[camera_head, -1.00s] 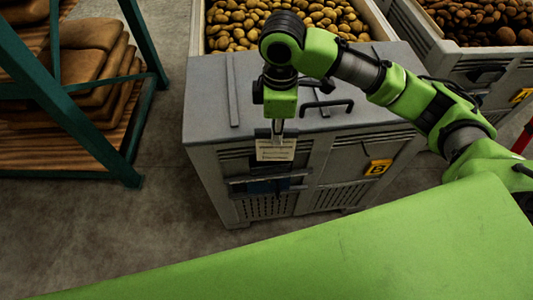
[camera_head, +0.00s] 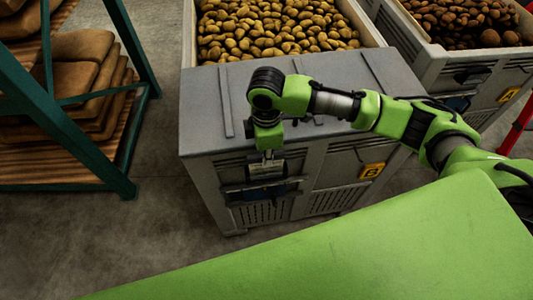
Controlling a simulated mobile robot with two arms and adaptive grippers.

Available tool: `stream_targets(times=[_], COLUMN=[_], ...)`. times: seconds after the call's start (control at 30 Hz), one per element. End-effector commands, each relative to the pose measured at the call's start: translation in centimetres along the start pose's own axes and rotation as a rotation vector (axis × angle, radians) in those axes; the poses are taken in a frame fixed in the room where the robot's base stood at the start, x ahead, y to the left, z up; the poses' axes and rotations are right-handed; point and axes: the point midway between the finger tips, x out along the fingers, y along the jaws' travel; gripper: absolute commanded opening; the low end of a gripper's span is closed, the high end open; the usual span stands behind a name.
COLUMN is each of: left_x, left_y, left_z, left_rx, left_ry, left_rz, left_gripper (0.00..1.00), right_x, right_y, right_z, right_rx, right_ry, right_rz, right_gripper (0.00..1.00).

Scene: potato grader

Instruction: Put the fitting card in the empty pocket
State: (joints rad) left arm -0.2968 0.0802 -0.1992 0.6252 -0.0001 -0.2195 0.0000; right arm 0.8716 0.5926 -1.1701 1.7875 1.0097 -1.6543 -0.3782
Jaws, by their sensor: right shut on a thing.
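My right gripper (camera_head: 267,156) is shut on a pale card (camera_head: 266,171) and points down at the front of the near grey crate. The card is at the upper part of a dark pocket (camera_head: 264,189) on that crate's front face. I cannot tell whether the card's lower edge is inside the pocket or just in front of it. The print on the card is too small to read. My left gripper is not in view.
The near grey crate (camera_head: 204,105) has a flat lid part and a yellow tag (camera_head: 371,171). Potatoes (camera_head: 275,30) fill a crate behind it. Another crate (camera_head: 437,66) with darker potatoes stands at the right. A teal rack (camera_head: 75,125) holds brown sacks (camera_head: 80,80) at left.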

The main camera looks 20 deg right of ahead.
Motion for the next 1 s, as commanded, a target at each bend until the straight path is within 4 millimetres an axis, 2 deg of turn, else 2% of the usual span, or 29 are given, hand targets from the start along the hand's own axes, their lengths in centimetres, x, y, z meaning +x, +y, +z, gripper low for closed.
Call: stream_targets(times=[0.23, 0.27, 0.3, 0.33, 0.73, 0.87, 1.0], left_x=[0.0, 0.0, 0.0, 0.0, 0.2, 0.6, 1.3], left_y=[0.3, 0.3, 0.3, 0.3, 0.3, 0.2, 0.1], left_z=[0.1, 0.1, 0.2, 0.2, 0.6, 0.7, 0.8], left_rx=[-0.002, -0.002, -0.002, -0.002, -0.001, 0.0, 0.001], left_ry=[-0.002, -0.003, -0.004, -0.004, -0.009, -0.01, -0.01], left_rz=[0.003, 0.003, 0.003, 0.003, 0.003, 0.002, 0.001], left_gripper=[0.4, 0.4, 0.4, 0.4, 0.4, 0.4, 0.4], right_x=[0.2, 0.2, 0.2, 0.2, -0.3, -2.0, -5.1], right_y=[0.0, 0.0, 0.0, 0.0, 0.1, 0.1, 0.2], right_z=[0.0, 0.0, 0.0, 0.0, 0.0, -0.1, -0.1], right_rx=[0.0, 0.0, -0.001, 0.0, 0.0, -0.001, -0.001], right_ry=[0.0, 0.0, 0.0, 0.0, 0.001, 0.002, 0.003], right_rz=[0.0, 0.0, 0.0, 0.0, 0.001, 0.004, 0.006], right_gripper=[0.0, 0.16, 0.26, 0.27, 0.27, 0.27, 0.27])
